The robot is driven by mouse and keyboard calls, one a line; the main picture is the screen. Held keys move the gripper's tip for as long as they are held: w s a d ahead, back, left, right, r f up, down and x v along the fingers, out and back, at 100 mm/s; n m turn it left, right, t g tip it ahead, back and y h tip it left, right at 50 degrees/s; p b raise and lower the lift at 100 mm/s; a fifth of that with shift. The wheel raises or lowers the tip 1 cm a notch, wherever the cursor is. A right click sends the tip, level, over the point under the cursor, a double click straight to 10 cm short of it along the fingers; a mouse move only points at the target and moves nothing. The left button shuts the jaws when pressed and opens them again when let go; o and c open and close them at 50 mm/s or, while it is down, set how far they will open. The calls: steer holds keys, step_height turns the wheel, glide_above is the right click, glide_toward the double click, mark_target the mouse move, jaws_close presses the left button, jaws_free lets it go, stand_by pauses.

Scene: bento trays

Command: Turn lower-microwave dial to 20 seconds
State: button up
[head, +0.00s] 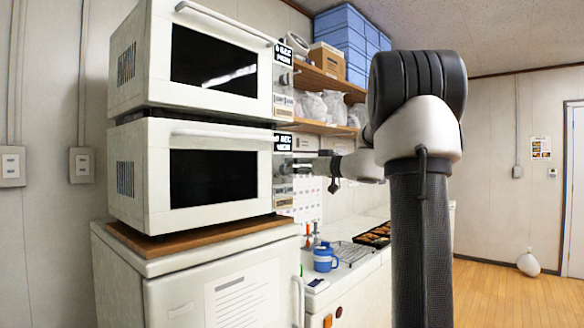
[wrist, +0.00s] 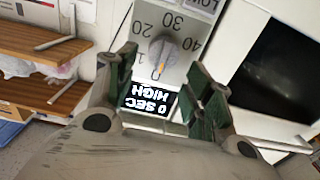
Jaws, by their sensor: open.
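The lower microwave (head: 210,180) is white with a dark window and a control panel on its right side. Its panel shows in the wrist view with a grey dial (wrist: 164,52) ringed by the numbers 10, 20, 30 and 40. The dial's orange mark points down toward the display (wrist: 150,100), which reads "0 SEC HIGH" upside down. My gripper (wrist: 160,68) is open, with one green-padded finger on each side of the dial in the picture; I cannot tell if either touches it. In the head view my gripper is beside the panel, its fingertips hard to make out.
The upper microwave (head: 215,60) is stacked directly above. A wooden board (head: 190,240) on a white cabinet (head: 200,280) supports the stack. Shelves with bags (head: 320,105) stand behind. A blue mug (head: 324,258) and wire rack (head: 350,254) are on the counter below.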

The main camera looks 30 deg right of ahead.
steer(key=x, duration=0.2)
steer(key=shift+w+a, duration=0.1)
steer(key=shift+w, duration=0.25)
steer(key=c, duration=0.9)
